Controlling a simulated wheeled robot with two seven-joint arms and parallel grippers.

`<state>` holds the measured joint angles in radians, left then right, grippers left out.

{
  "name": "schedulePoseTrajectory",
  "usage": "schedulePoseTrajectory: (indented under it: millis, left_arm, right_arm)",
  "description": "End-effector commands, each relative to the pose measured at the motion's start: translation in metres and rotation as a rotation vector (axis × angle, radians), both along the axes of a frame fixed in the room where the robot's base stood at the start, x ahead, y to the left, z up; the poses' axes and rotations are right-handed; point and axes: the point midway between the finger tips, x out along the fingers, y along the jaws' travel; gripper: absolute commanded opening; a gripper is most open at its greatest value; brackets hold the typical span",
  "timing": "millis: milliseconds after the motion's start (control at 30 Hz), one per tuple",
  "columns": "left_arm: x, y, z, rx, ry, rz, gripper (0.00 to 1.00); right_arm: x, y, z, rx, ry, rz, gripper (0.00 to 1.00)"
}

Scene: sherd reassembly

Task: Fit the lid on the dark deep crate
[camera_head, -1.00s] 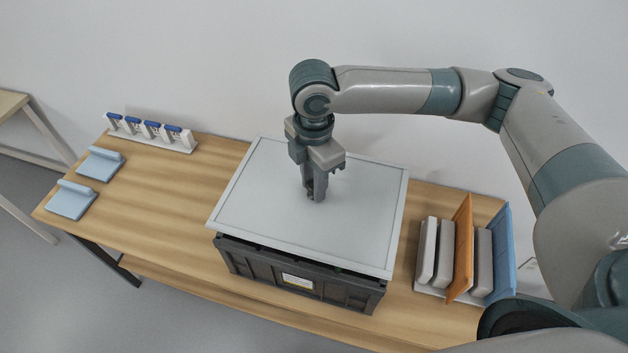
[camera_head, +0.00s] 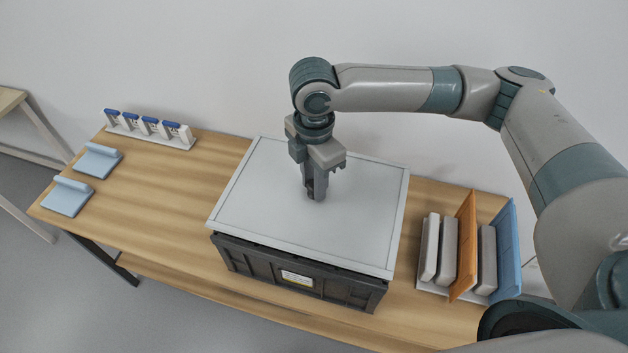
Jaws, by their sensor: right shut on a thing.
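The pale grey lid (camera_head: 265,205) lies flat over the top of the dark deep crate (camera_head: 255,263). The lid covers the crate's opening, and its front edge runs along the crate's front rim, with a thin dark gap showing between them. The crate's front wall carries a small white and yellow label. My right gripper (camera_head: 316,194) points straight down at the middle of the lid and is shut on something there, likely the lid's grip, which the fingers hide. My left gripper is not in view.
A rack (camera_head: 455,289) with grey, orange and blue panels stands right of the crate. Two light blue pieces (camera_head: 68,198) lie at the table's left end. A white holder (camera_head: 150,137) with blue-topped items stands at the back left. The wooden table (camera_head: 165,200) is clear between.

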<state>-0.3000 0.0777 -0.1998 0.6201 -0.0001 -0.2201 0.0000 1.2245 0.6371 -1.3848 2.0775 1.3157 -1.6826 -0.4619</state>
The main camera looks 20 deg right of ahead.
Motion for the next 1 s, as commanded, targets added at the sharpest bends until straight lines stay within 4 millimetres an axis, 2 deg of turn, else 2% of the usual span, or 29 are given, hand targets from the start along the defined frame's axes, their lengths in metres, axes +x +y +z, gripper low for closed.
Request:
schedulePoseTrajectory:
  millis: [333,1000]
  left_arm:
    - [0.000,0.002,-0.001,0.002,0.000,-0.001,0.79]
    - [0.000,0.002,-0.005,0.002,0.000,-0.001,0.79]
  right_arm:
    - [0.000,0.000,-0.002,0.000,0.000,0.000,0.00]
    - [0.000,0.000,-0.018,0.000,-0.001,0.000,0.00]
